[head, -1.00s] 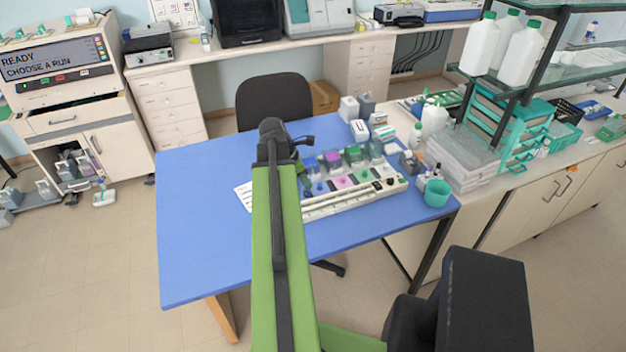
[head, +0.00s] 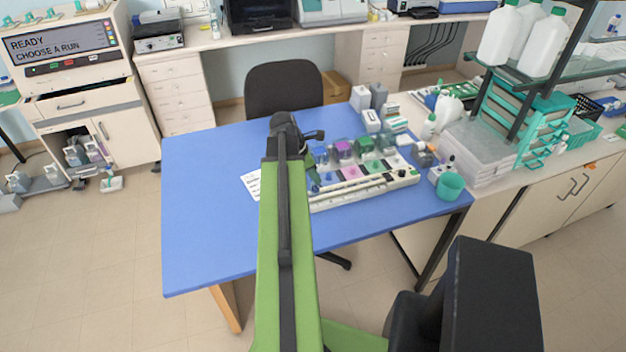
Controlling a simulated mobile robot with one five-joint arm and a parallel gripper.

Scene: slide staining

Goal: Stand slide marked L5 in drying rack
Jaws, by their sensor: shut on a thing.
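My gripper (head: 286,130) is the dark end of my green arm, above the blue table near the left end of the staining set. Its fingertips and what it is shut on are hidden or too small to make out. A long white slotted strip (head: 350,193), possibly the drying rack, lies along the front of the staining set. Behind it are coloured patches and several jars with purple and green contents (head: 364,146). I cannot make out a slide or an L5 mark.
The blue table (head: 210,220) is bare on its left and front. A white sheet (head: 253,183) lies left of the strip. A dark chair (head: 284,88) is behind. A bench with glass shelves is at right.

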